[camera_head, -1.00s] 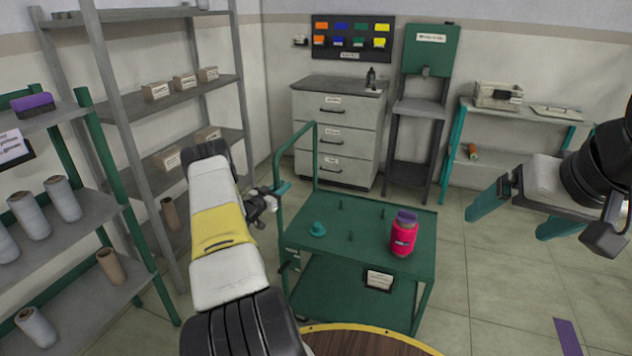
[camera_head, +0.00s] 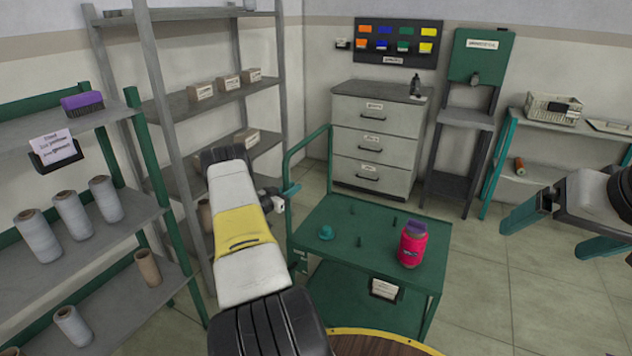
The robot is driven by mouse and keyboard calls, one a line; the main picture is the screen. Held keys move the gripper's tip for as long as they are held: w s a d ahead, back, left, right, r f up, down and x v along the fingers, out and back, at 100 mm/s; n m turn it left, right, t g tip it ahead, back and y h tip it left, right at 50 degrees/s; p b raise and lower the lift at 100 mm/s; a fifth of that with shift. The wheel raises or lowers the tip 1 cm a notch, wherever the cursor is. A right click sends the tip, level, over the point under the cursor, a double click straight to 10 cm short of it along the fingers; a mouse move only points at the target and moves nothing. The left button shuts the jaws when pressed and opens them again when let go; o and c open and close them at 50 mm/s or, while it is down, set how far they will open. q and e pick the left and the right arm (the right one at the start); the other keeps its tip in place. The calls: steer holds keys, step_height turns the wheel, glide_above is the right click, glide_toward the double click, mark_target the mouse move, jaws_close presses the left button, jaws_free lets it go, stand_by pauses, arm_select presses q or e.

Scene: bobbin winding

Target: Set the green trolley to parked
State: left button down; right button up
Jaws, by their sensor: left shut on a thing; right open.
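The green trolley (camera_head: 372,235) stands in the middle of the view, with its tall push handle (camera_head: 308,151) on its left side. My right gripper (camera_head: 562,230) is open and empty over the floor right of the trolley.
A shelf rack with grey cones (camera_head: 70,216) and a purple brush (camera_head: 82,102) is at the left. A metal rack (camera_head: 190,98) with small boxes stands behind it. A drawer cabinet (camera_head: 371,140) and green stand (camera_head: 480,57) are at the back. The floor at right is clear.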

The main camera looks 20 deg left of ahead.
arm_select(q)
steer(key=shift+a, duration=0.35)
steer(key=c, duration=1.3)
jaws_free()
steer(key=shift+a, duration=0.1)
steer(key=shift+o, duration=0.2)
steer(key=v, duration=0.7)
steer(key=shift+s, duration=0.4)
